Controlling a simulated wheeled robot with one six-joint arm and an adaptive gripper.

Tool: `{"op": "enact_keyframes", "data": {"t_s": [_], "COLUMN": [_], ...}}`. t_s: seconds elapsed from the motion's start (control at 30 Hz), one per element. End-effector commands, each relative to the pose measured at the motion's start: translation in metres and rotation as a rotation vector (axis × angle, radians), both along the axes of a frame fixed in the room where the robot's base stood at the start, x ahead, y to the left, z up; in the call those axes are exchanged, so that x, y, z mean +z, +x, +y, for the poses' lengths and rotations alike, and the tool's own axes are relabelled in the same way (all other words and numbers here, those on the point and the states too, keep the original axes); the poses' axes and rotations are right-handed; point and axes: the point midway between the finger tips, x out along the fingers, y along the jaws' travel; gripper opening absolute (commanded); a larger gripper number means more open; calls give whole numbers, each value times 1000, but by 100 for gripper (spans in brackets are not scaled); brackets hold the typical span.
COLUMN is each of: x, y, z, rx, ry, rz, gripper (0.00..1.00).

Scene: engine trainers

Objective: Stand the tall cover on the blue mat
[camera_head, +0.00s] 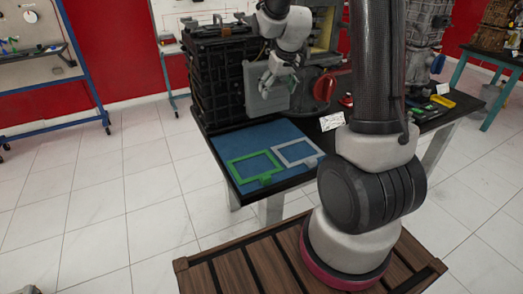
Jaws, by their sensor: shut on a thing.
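The tall cover (255,104), a grey-green upright plate-like piece, hangs in front of the dark engine block. My gripper (268,84) is shut on its upper right part, and my wrist comes down from above. The cover looks upright, with its lower edge above the back of the blue mat (233,144); the exact gap cannot be told. The mat lies flat on the near left end of the dark table. My arm hides part of the table and what stands behind it.
A green frame (235,174) and a light grey frame (283,158) lie on the mat's front. The dark engine block (207,85) stands behind it. A red round part (324,88) is right of the cover. A white card (332,121) and a yellow item (443,101) are farther right.

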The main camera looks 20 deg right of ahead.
Motion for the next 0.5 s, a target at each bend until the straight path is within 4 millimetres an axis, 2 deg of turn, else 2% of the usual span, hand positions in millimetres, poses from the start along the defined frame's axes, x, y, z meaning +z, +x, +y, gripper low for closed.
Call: {"op": "enact_keyframes", "data": {"t_s": [0.1,0.27,0.37,0.5], "x": [10,16,4,-22], "y": [1,0,0,0], "z": [-19,-34,-36,-36], "rx": [6,23,27,29], "ry": [7,16,19,20], "rz": [-9,-14,-13,-12], "gripper": [27,27,27,27]}}
